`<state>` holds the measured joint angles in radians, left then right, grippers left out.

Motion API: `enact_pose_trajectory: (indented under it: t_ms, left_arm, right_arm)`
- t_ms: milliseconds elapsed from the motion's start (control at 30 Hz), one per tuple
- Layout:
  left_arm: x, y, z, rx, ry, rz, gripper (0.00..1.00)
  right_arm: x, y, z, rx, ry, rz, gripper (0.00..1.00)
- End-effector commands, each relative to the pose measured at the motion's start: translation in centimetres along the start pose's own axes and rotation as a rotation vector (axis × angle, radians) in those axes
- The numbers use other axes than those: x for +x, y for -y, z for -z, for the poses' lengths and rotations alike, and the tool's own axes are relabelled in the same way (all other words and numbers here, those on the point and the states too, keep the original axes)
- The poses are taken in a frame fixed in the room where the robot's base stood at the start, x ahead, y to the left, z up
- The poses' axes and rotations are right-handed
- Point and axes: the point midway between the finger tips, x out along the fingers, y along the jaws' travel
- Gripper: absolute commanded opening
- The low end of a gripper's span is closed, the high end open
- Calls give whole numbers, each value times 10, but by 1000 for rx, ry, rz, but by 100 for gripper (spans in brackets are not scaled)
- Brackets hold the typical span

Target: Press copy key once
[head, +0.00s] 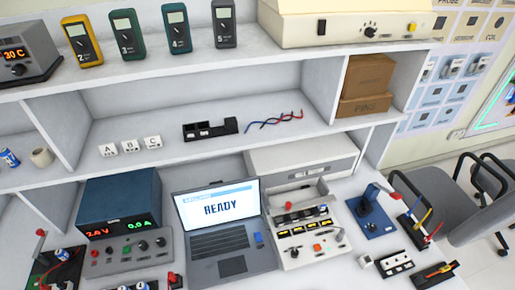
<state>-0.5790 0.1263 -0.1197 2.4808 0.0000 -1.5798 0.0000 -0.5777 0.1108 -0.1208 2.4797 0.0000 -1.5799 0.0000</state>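An open laptop (217,232) stands in the middle of the bench in the head view. A small blue key or button (258,238) shows at the right side of the laptop's keyboard. I cannot read any label on it, so I cannot tell whether it is the copy key. Neither of my grippers shows in this view, and nothing is seen touching the laptop.
A blue power supply (119,206) and a grey control box (126,254) stand left of the laptop. A panel with switches and displays (305,232) stands close on its right, then a blue fixture (371,212). Shelves with multimeters overhang behind. Chairs (440,195) stand at the right.

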Motion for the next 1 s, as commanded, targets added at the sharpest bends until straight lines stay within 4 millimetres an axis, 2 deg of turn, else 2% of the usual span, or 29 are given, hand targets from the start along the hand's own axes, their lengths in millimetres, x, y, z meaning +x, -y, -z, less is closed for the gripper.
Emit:
enact_pose_trajectory:
  t_ms: [33, 233, 1000]
  left_arm:
    - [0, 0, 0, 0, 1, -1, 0]
    - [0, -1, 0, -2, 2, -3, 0]
    - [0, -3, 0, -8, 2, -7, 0]
  right_arm:
    - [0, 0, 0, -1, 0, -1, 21]
    - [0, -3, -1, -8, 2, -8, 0]
    - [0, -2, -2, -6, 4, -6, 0]
